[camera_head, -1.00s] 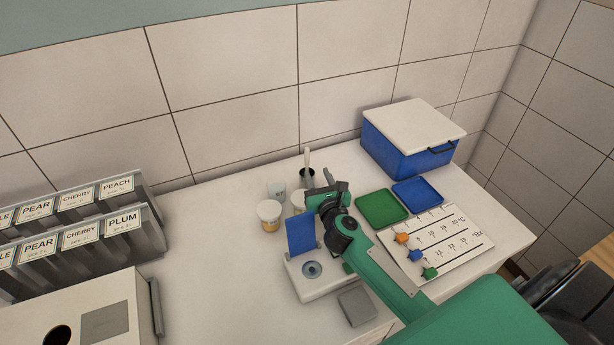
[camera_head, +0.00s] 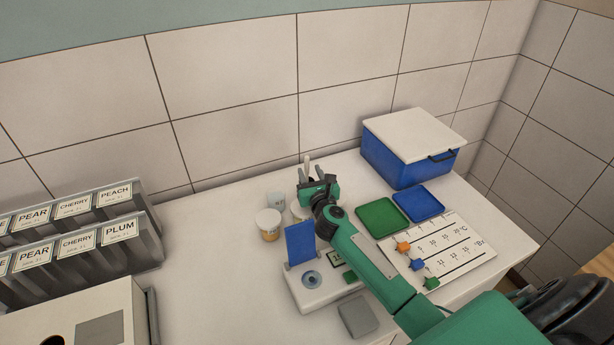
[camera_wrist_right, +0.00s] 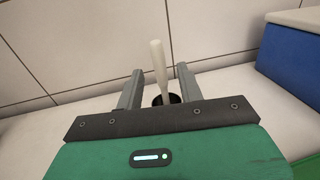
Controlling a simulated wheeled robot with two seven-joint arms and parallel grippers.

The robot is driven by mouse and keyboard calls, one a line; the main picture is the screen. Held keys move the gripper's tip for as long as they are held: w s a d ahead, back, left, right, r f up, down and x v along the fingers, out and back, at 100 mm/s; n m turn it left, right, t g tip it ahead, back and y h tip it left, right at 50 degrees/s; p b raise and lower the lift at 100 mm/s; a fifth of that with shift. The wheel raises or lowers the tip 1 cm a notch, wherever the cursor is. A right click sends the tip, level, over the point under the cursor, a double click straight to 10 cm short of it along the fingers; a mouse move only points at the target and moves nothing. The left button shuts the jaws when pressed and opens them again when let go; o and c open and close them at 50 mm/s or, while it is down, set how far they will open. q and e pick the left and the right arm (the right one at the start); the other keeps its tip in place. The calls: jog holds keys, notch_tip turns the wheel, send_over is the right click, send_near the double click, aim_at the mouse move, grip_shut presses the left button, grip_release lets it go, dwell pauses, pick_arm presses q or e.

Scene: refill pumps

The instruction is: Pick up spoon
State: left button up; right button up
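The spoon (camera_head: 307,163) stands upright with its pale handle up, in a dark cup behind my right gripper. In the right wrist view the spoon handle (camera_wrist_right: 159,68) rises between the two fingers, from the dark cup (camera_wrist_right: 172,99). My right gripper (camera_head: 312,180) is open, with a finger on either side of the handle and gaps showing. I cannot tell how far the handle is from the fingertips in depth. The spoon's lower end is hidden in the cup. My left gripper is not in view.
White tubs (camera_head: 268,223) stand left of my right gripper. A device with a blue panel (camera_head: 300,242) is in front. Green (camera_head: 381,217) and blue (camera_head: 419,202) trays, a marked board (camera_head: 445,250) and a blue box (camera_head: 405,160) are to the right. Label racks (camera_head: 75,235) stand left.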

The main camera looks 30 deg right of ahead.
aim_at(308, 167)
jog(key=x, duration=0.4)
jog(key=shift+w, duration=0.1)
grip_shut()
